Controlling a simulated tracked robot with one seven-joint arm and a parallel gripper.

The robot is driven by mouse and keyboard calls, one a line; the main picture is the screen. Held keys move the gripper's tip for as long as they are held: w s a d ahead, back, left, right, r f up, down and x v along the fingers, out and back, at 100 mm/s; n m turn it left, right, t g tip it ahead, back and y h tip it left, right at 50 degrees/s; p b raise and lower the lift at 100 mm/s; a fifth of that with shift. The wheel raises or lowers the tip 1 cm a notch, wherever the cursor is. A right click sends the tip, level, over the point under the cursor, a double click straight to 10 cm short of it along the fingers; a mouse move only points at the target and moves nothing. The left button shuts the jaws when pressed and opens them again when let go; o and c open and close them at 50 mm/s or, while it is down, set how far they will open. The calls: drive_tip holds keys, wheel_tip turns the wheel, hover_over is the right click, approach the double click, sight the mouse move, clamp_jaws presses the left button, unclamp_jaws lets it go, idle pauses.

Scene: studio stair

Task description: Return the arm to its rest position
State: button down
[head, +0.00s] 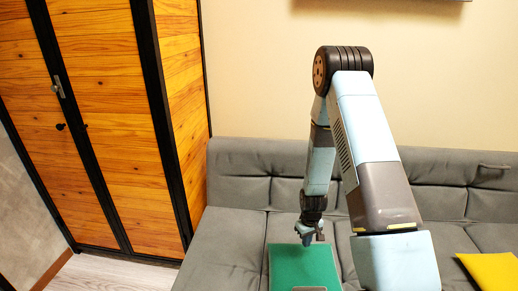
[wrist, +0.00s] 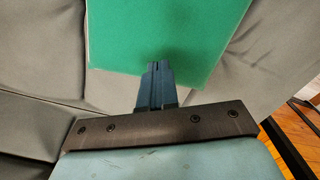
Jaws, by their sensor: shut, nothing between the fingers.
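My gripper (wrist: 156,70) is shut and empty, its fingertips together in the wrist view. In the head view my gripper (head: 306,240) hangs at the end of my arm, which rises, bends at a dark joint and reaches down over the sofa. The tips overlap the green, flat item (head: 305,262) in the picture. That green surface (wrist: 165,30) also fills the upper middle of the wrist view. I cannot tell whether the fingertips touch it.
A grey sofa (head: 240,180) stands against the beige wall. A yellow item (head: 490,268) lies on its right part. A wood-panelled cabinet (head: 110,110) with a black frame stands at the left. A strip of pale floor (head: 105,273) shows at the lower left.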

wheel_tip(320, 180, up, 34)
drive_tip(key=s+f+m+t, duration=0.1)
drive_tip(key=s+m+t, duration=0.1)
drive_tip(key=t, duration=0.1)
drive_tip(key=s+r+m+t, duration=0.1)
drive_tip(key=s+r+t, duration=0.1)
drive_tip(key=s+r, duration=1.7)
drive_tip(key=shift+s+a+r+m+t, duration=0.2)
drive_tip(key=shift+s+a+m+t, duration=0.15)
drive_tip(key=shift+s, duration=1.25)
